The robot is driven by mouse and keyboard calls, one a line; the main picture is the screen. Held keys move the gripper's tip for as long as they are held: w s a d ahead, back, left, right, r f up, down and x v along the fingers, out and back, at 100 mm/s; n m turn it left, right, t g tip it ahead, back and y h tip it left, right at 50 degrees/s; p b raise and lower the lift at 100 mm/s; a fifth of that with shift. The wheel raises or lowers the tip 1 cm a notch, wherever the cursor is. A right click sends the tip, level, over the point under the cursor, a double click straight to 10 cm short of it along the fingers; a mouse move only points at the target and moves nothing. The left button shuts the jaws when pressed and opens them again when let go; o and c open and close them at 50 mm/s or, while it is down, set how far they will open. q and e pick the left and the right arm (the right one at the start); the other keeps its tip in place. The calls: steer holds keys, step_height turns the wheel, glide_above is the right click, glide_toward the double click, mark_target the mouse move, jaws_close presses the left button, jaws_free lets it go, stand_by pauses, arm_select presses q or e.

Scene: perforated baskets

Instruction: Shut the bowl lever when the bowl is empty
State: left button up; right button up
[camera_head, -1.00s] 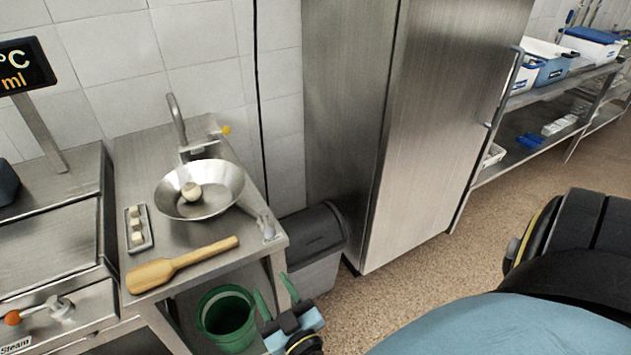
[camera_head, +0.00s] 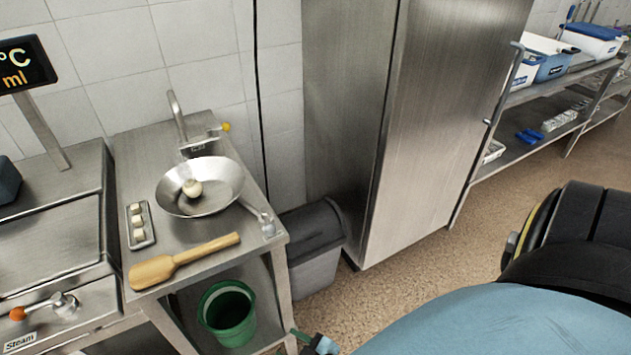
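A shallow metal bowl (camera_head: 222,196) stands on the steel table beside the wall. A pale round ball (camera_head: 192,188) is inside it. A grey lever (camera_head: 266,222) sticks out from the bowl's right side to the table's front right corner. A tap (camera_head: 178,112) stands behind the bowl, with a small yellow-knobbed lever (camera_head: 223,127) beside it. My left gripper (camera_head: 310,342) is cut off at the bottom edge, low and right of the table, apart from the bowl. One green finger and a light blue part show, so its opening is hidden. My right gripper is out of view.
A small tray (camera_head: 150,234) of pale cubes and a wooden paddle (camera_head: 180,260) lie on the table. A green bucket (camera_head: 228,314) stands below. A grey bin (camera_head: 312,245) and steel cabinet (camera_head: 425,130) are at the right. An orange-knobbed lever (camera_head: 38,308) is on the left appliance.

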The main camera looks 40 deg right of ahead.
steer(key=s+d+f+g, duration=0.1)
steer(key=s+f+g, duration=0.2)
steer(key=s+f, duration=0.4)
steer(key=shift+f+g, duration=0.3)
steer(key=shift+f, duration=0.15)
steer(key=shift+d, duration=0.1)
